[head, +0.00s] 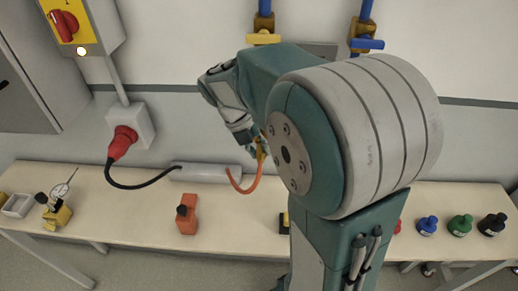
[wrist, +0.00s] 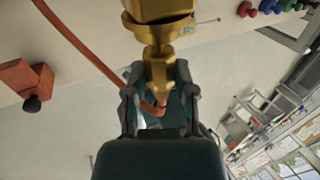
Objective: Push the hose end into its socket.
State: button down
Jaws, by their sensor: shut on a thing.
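The orange hose (head: 246,187) rises from the bench to my gripper (head: 243,133) in the head view. In the wrist view the hose (wrist: 76,43) curves in from the upper left to between my fingers. My gripper (wrist: 158,105) is shut on the hose end, a slim brass fitting (wrist: 159,75) with the orange hose at its lower side. A wider brass body (wrist: 160,8), seemingly the socket, is directly above in line with the fitting. They look touching or overlapping; how deep the fitting sits is hidden. My arm hides part of the wall in the head view.
Valves with a yellow handle (head: 263,39) and a blue handle (head: 367,44) hang on the wall pipes. A red plug (head: 122,143) sits in a wall box.

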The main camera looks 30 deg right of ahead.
jog(key=shift+w+d, duration=0.35)
jog(key=shift+w, duration=0.15)
dwell(0.4)
jog(key=shift+c, duration=1.8)
grip_release()
jog(key=v, duration=1.2)
jog(key=shift+f, duration=0.1)
